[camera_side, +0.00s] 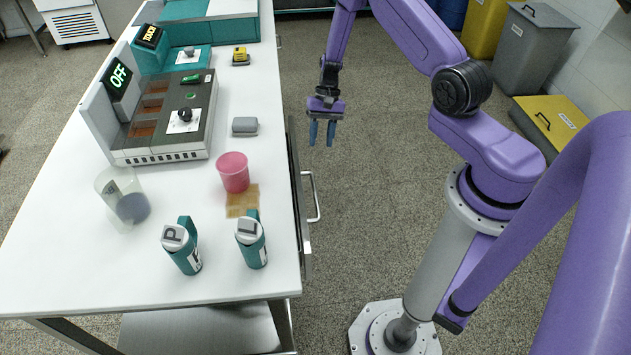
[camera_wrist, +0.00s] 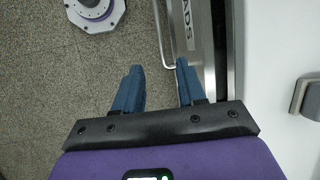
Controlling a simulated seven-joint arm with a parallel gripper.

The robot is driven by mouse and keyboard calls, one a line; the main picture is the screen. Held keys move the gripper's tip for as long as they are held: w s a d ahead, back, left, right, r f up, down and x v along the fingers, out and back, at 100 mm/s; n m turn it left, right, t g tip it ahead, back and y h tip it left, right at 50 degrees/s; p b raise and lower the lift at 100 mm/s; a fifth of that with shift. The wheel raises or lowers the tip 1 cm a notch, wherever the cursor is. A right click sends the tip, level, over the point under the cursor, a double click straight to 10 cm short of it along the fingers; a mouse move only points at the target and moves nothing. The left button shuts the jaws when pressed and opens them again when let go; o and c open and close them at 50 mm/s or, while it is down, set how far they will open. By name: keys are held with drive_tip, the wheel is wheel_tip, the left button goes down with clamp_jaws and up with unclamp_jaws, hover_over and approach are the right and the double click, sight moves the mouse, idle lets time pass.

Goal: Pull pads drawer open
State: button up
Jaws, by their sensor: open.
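The pads drawer is a grey metal front (camera_side: 305,235) under the table's right edge, with a bar handle (camera_side: 316,198) sticking out. I cannot tell if it is fully shut. In the wrist view the drawer front (camera_wrist: 198,52) shows the letters "ADS", and its handle (camera_wrist: 160,35) runs beside it. My gripper (camera_side: 321,140) hangs beside the table, fingers down, open and empty. It is beyond the handle in the side view and apart from it. In the wrist view my gripper (camera_wrist: 158,70) has the handle's near end showing between its fingertips, farther from the camera.
The white table (camera_side: 60,245) holds a mill (camera_side: 165,140), a pink cup (camera_side: 233,172), a clear beaker (camera_side: 112,190), two teal bottles marked P (camera_side: 182,248) and L (camera_side: 252,245), and a grey block (camera_side: 244,126). Floor right of the drawer is clear up to my base.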

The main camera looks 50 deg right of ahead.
sight(315, 188)
drive_tip(key=x, duration=1.4)
drive_tip(key=shift+c, duration=0.3)
clamp_jaws()
